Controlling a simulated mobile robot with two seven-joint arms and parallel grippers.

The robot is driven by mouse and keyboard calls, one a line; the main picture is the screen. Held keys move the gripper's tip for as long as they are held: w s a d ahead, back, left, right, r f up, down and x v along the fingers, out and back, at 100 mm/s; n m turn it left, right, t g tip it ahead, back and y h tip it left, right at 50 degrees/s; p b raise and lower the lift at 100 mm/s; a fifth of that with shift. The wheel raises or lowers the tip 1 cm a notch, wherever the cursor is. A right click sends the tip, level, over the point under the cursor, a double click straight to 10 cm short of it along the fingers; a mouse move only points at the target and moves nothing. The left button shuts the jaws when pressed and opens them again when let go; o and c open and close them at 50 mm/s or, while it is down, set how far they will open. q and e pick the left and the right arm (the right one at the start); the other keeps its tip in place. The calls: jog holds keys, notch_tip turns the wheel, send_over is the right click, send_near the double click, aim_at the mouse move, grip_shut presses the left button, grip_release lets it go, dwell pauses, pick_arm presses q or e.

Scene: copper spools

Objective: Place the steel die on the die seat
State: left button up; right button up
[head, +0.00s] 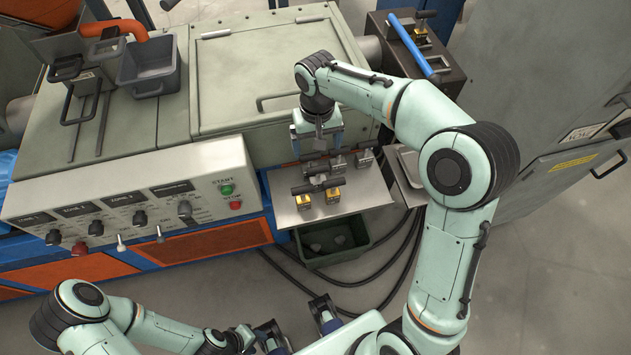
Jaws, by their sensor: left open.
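I cannot pick out the steel die or the die seat with certainty. Several small dark metal pieces (365,160) stand on a steel shelf (372,193) at the front of the machine, and one of them may be the die. My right gripper (318,150) points down over the back of this shelf, close to the dark pieces. Its fingertips are partly hidden, and whether it holds anything does not show. My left gripper (298,325) is low at the bottom of the view, open and empty, well away from the shelf.
Two yellow-and-black blocks (333,196) sit at the shelf's front beside a dark bar. A green bin (340,255) is below. A control panel (140,205) is left. A black unit with a blue handle (412,45) is upper right. Cables cross the floor.

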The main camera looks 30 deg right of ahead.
aim_at(318, 167)
notch_tip(318, 167, down, 6)
jog(key=shift+f+b, duration=0.2)
jog(key=shift+b, duration=0.15)
jog(key=shift+s+f, duration=0.15)
jog(key=shift+f, duration=1.35)
jog(key=shift+s+f, duration=0.15)
jog(key=shift+f, duration=1.35)
jog(key=shift+c, duration=0.3)
grip_shut()
notch_tip(318, 167, up, 20)
jog(key=p, duration=0.2)
